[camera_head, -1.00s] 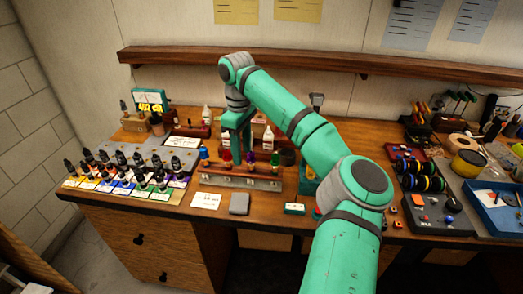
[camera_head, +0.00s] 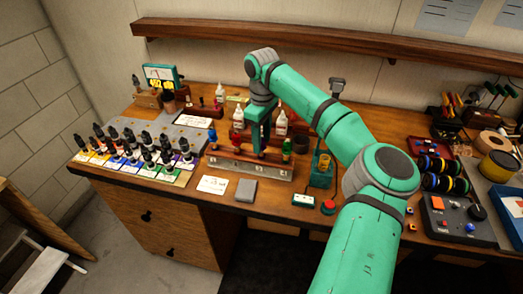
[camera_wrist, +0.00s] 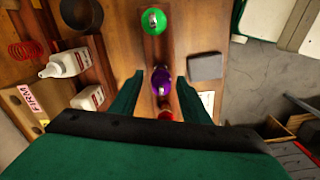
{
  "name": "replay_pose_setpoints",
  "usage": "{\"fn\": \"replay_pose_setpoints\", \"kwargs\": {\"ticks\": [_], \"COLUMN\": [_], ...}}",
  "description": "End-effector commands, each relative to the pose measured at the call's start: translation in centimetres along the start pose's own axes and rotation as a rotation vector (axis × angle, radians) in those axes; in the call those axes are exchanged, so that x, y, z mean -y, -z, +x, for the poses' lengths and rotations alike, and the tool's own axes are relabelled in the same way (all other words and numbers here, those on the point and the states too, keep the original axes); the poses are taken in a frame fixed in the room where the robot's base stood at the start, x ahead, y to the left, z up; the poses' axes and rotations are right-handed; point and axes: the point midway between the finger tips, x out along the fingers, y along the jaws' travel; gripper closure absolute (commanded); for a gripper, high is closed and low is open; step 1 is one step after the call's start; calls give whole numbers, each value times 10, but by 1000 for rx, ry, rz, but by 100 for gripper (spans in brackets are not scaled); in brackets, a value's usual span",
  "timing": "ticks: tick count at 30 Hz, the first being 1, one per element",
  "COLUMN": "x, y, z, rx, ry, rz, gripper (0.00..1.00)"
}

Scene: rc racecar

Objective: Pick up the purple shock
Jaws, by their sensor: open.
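The purple shock (camera_wrist: 161,82) stands on a wooden rack (camera_head: 225,165) in a row of coloured shocks. In the wrist view it lies between the two green fingers of my gripper (camera_wrist: 160,76), with a gap on each side. My gripper (camera_head: 257,146) is open and pointing down over the rack in the head view, where it hides most or all of the purple shock.
A green shock (camera_wrist: 155,20) and a red shock (camera_wrist: 165,115) stand on either side of the purple one. A blue shock (camera_head: 212,136) is at the rack's left. White bottles (camera_head: 281,122) stand behind. A grey block (camera_head: 246,190) lies in front.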

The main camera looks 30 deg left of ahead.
Motion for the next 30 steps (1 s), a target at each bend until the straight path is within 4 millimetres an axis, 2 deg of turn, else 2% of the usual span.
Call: {"fn": "replay_pose_setpoints", "kwargs": {"ticks": [6, 9, 18, 23, 30], "x": [2, 2, 2, 2, 2], "y": [-2, -2, -1, -1, -1], "z": [31, 40, 44, 44, 44], "rx": [2, 1, 0, 0, 0], "ry": [0, 0, 0, 0, 0], "rz": [4, 4, 4, 4, 3], "gripper": [58, 58, 58, 96, 98]}}
